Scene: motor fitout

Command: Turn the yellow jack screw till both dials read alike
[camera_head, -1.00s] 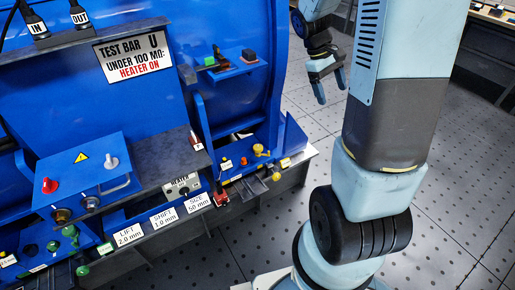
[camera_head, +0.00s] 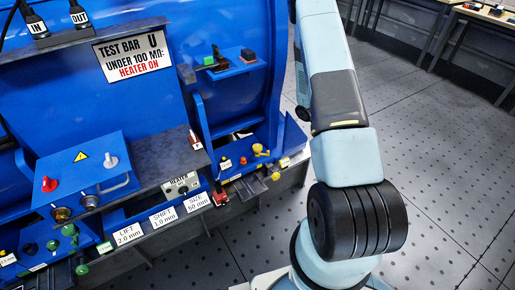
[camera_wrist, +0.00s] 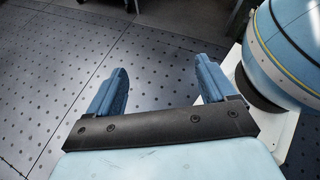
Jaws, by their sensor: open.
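A small yellow knobbed part (camera_head: 258,150), which looks like the jack screw, stands at the right end of the blue machine's lower ledge in the head view. Another yellow piece (camera_head: 276,176) sits just below it. I cannot make out the two dials or any reading. My gripper (camera_wrist: 162,77) is open and empty in the wrist view, its two blue fingers apart above bare floor. It is out of sight in the head view, and the jack screw is not in the wrist view.
The blue machine (camera_head: 240,100) fills the left, with a dark ledge (camera_head: 160,158), a switch box (camera_head: 82,165) and labels reading lift, shift and size. My arm stands right of it. Perforated floor (camera_head: 440,160) is clear at right; benches (camera_head: 470,20) stand at the back.

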